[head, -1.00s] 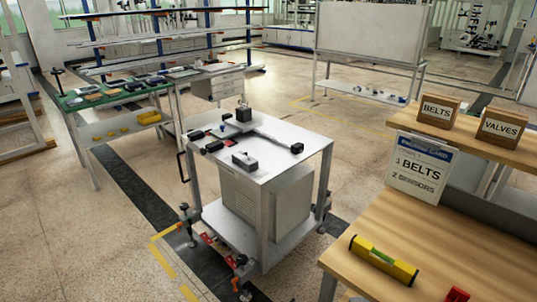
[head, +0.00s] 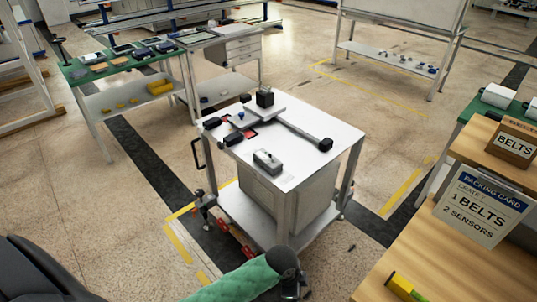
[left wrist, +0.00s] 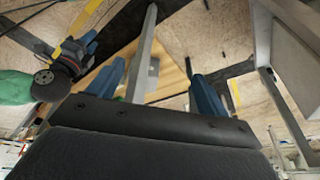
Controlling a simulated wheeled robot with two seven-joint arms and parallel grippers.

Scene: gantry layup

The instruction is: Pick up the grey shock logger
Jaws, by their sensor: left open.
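A small grey box with a dark top piece (head: 267,161), which looks like the grey shock logger, sits near the front edge of the white cart top (head: 310,158). In the left wrist view my left gripper (left wrist: 158,75) is open, its two blue fingers apart with nothing between them. A cart leg and wooden boards show beyond the fingers, and I see no logger there. A green-sleeved arm part of mine (head: 238,281) shows low in the head view, in front of the cart.
A black block (head: 265,97) on a plate and a bar with a black end (head: 325,145) share the cart top. A wooden bench with a packing card (head: 482,207) and a BELTS box (head: 514,145) stands at right. A green-topped table (head: 115,68) stands back left.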

